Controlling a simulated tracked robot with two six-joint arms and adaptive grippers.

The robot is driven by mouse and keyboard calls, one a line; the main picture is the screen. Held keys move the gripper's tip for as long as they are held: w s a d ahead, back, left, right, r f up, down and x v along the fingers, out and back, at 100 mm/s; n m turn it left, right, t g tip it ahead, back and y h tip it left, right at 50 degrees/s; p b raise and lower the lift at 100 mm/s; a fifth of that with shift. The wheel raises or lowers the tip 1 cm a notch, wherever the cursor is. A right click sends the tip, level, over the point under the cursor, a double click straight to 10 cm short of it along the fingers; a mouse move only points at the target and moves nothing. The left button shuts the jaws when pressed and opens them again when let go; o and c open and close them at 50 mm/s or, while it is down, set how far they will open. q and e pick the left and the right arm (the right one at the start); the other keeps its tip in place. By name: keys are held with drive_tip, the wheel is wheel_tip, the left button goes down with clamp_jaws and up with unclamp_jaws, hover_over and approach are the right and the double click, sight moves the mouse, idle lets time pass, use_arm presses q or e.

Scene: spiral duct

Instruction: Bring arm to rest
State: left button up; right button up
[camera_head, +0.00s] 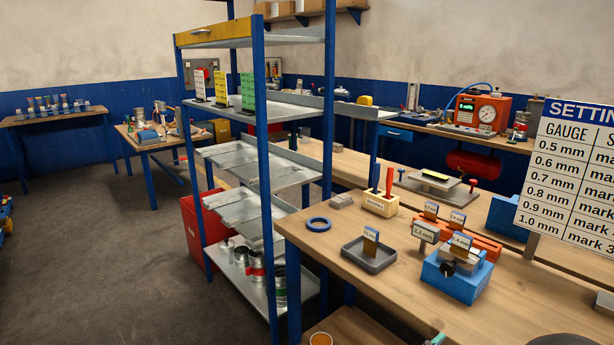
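Neither of my grippers can be made out in the head view. A dark rounded shape and a small grey-green piece show at the bottom edge, cut off by the frame; I cannot tell what they are. The wooden workbench (420,284) fills the right foreground. On it a grey tray (369,256) holds a labelled gauge block, and a blue block fixture (456,277) stands to its right with another labelled piece. More labelled pieces stand along an orange-red rail (472,238).
A blue-post shelf rack (260,137) with sheets and cans stands left of the bench. A blue ring (318,224) and a tool holder (380,203) sit on the bench. A settings board (570,165) rises at right. Open floor (90,250) lies at left.

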drive_tip(key=s+d+f+m+g+y, duration=0.1)
drive_tip(key=s+f+g+y, duration=0.1)
drive_tip(key=s+f+g, duration=0.35)
drive_tip(key=s+d+f+m+g+y, duration=0.1)
drive_tip(key=s+d+f+g, duration=0.15)
drive_tip(key=f, duration=0.65)
drive_tip(key=s+a+f+m+g+y, duration=0.3)
drive_tip(key=s+f, duration=0.2)
drive_tip(key=s, duration=0.2)
drive_tip(key=s+a+f+m+g+y, duration=0.3)
drive_tip(key=s+f, duration=0.2)
drive_tip(key=s, duration=0.1)
drive_tip(key=s+a+f+m+y, duration=0.2)
drive_tip(key=a+m+y, duration=0.2)
drive_tip(key=a, duration=0.2)
drive_tip(key=s+a+f+m+y, duration=0.2)
drive_tip(key=a+f+m+y, duration=0.1)
drive_tip(key=a+m, duration=0.25)
drive_tip(key=w+f+m+t+y, duration=0.1)
drive_tip(key=w+f+m+t, duration=0.1)
drive_tip(key=w+m, duration=0.3)
drive_tip(key=m+t, duration=0.1)
drive_tip(key=m, duration=0.2)
drive_tip(key=shift+w+a+f+t, duration=0.25)
drive_tip(key=shift+a+f+t, duration=0.05)
drive_tip(key=shift+a+f, duration=0.1)
